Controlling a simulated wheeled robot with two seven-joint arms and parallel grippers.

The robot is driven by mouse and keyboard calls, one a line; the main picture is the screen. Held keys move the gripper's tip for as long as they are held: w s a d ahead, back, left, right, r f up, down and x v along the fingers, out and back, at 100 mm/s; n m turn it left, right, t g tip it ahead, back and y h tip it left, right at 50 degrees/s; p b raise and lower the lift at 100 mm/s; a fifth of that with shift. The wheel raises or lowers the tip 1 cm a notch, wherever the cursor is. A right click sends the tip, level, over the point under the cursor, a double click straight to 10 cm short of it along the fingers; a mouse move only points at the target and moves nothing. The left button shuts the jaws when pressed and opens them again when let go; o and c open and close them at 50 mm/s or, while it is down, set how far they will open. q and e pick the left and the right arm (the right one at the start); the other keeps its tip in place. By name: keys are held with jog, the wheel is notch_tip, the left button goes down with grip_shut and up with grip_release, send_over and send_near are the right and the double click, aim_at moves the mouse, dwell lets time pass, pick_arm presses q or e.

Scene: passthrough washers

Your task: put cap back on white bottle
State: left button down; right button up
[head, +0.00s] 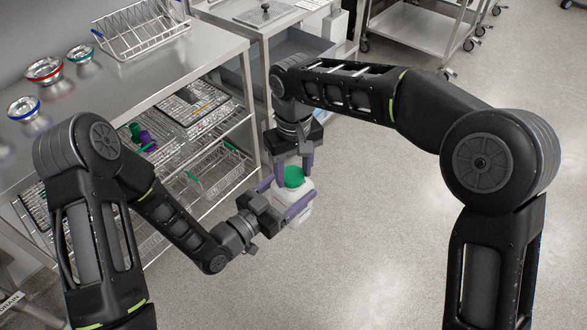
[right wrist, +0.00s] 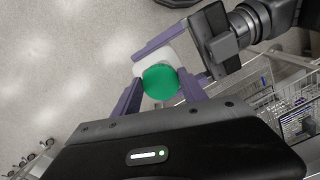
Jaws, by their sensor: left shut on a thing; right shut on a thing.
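A white bottle (head: 301,206) is held in the air in front of the steel bench by my left gripper (head: 284,201), whose purple fingers are shut around its body. A green cap (head: 292,177) is at the top of the bottle, and my right gripper (head: 293,168) is shut on it from above. In the right wrist view the green cap (right wrist: 160,81) sits between the purple fingers of my right gripper (right wrist: 158,95), with the white bottle (right wrist: 152,57) behind it. I cannot tell whether the cap is seated on the neck.
The steel bench (head: 190,62) at left carries a wire rack (head: 140,30) and several small metal bowls. Its lower shelves hold wire baskets (head: 212,170). A wheeled cart (head: 420,28) stands at the back right. The floor (head: 370,230) around the bottle is clear.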

jog(key=m, duration=0.6)
jog(key=shift+s+a, duration=0.1)
jog(key=shift+a, duration=0.15)
jog(key=m, duration=0.5)
jog(key=shift+a+m, duration=0.15)
jog(key=shift+m, duration=0.25)
jog(key=m, duration=0.6)
jog(key=shift+w+a, duration=0.1)
jog(key=shift+w, duration=0.1)
jog(key=m, duration=0.5)
jog(key=shift+w+m, duration=0.15)
jog(key=shift+m, duration=0.25)
jog(key=m, duration=0.5)
jog(key=shift+w+m, duration=0.15)
jog(key=shift+m, duration=0.25)
jog(key=m, duration=0.7)
jog(key=shift+d+f, duration=0.25)
jog(key=shift+f, duration=0.15)
jog(key=shift+r+m, duration=0.1)
jog(key=shift+m, duration=0.6)
jog(key=shift+w+r+m, duration=0.1)
jog(key=shift+r+m, duration=0.15)
jog(key=shift+m, duration=0.05)
